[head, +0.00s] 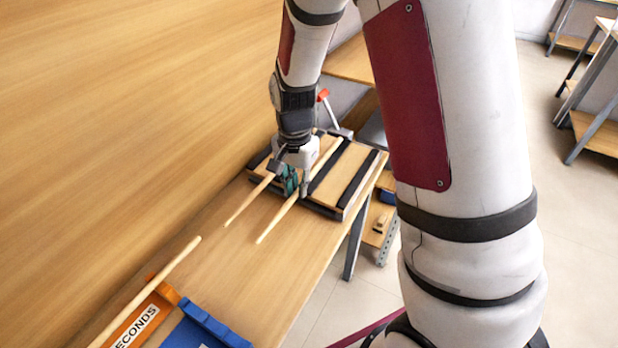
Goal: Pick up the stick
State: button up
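Several pale wooden sticks are in the head view. One stick (246,203) leans out over the table at the left of my gripper, its upper end hidden by the gripper. A second stick (276,222) runs up past the right side of my gripper, across a slatted board. A third stick (150,290) lies over an orange holder (148,318) at the lower left. My gripper (289,178) points down at the board's left edge, its dark fingers apart. A small teal part shows between them. I cannot tell whether a finger touches a stick.
The wooden board with black strips (335,178) lies at the far end of the narrow wooden table (262,283). A large wooden panel (120,100) borders the left. The middle of the table is mostly clear.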

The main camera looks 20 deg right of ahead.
grip_shut()
jog(key=shift+r, duration=0.85)
notch_tip(320, 180, up, 2)
jog(key=shift+s+r, duration=0.1)
jog(key=shift+s, duration=0.05)
jog(key=s+d+r+p, duration=0.1)
jog(key=s+d+p, duration=0.1)
jog(key=s, duration=1.3)
jog(key=shift+s+d, duration=0.2)
jog(key=shift+d, duration=0.45)
jog(key=shift+s, duration=0.1)
